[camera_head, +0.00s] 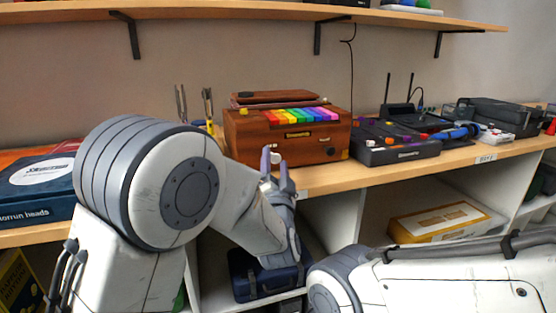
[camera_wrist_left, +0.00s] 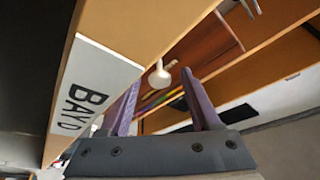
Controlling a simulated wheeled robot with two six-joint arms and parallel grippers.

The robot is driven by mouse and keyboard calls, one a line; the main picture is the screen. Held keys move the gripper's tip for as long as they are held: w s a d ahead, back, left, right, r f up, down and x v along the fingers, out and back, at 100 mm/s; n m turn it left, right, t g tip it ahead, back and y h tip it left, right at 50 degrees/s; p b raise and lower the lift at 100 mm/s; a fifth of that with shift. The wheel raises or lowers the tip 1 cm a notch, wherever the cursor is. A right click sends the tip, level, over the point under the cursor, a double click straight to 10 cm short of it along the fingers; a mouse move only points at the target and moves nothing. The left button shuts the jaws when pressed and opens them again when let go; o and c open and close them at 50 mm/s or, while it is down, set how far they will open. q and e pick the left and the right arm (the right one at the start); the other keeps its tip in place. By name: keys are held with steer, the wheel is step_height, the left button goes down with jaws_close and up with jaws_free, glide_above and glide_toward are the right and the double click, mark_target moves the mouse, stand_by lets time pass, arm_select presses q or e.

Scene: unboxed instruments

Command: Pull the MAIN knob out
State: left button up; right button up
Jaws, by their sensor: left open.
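A brown wooden instrument box (camera_head: 287,150) with rainbow-coloured keys stands on the shelf. A small white knob (camera_head: 275,157) sticks out from the left part of its front. The knob also shows in the left wrist view (camera_wrist_left: 158,77), round-headed on a short stem; I cannot read any MAIN marking. My left gripper (camera_head: 275,165) is open in front of the box, its fingers pointing at the knob. In the left wrist view the knob appears between the two purple-grey fingertips (camera_wrist_left: 161,82); I cannot tell whether they touch it. My right gripper is out of view.
A black console (camera_head: 395,150) stands right of the box, with more devices beyond. Tuning forks (camera_head: 208,105) stand to its left. The wooden shelf edge (camera_head: 335,185) runs under my left gripper. A BAY label (camera_wrist_left: 97,88) is on the edge. My right arm crosses the lower right.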

arm_select(q)
steer(key=shift+w+r, duration=0.2)
steer(key=shift+w, duration=0.45)
jaws_close()
steer(key=shift+d, duration=0.1)
stand_by(0.9)
